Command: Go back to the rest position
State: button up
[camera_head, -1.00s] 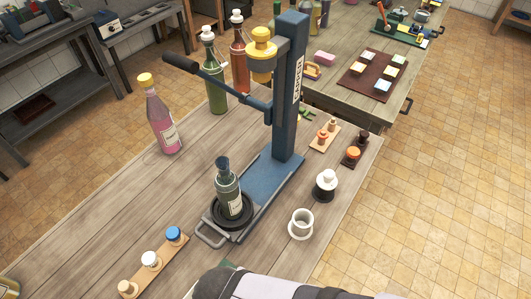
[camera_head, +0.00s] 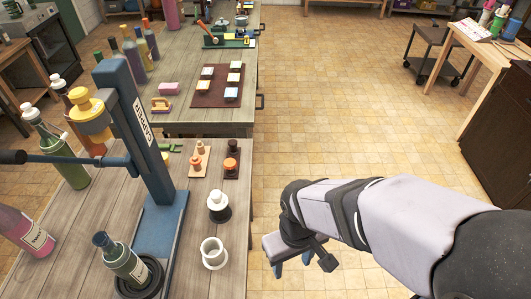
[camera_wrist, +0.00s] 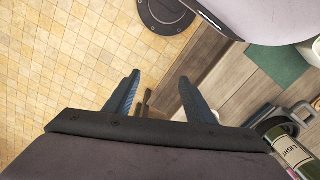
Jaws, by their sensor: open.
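My gripper (camera_head: 292,266) hangs over the tiled floor, to the right of the wooden bench's (camera_head: 70,215) edge. In the wrist view its two blue fingers (camera_wrist: 158,100) are apart with nothing between them. A dark green bottle (camera_head: 124,264) stands in the round seat of the blue capping press (camera_head: 160,225). The same bottle shows at the lower right of the wrist view (camera_wrist: 292,152).
A white cup (camera_head: 214,252) and a black-and-white stopper piece (camera_head: 218,206) stand near the bench's right edge. A pink bottle (camera_head: 25,228) and green bottle (camera_head: 55,150) stand left of the press. Open tiled floor (camera_head: 340,120) lies to the right.

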jog(key=w+d+m, duration=0.2)
jog(key=d+m, duration=0.2)
jog(key=d, duration=0.5)
jog(key=shift+r+m, duration=0.2)
jog(key=shift+m, duration=0.2)
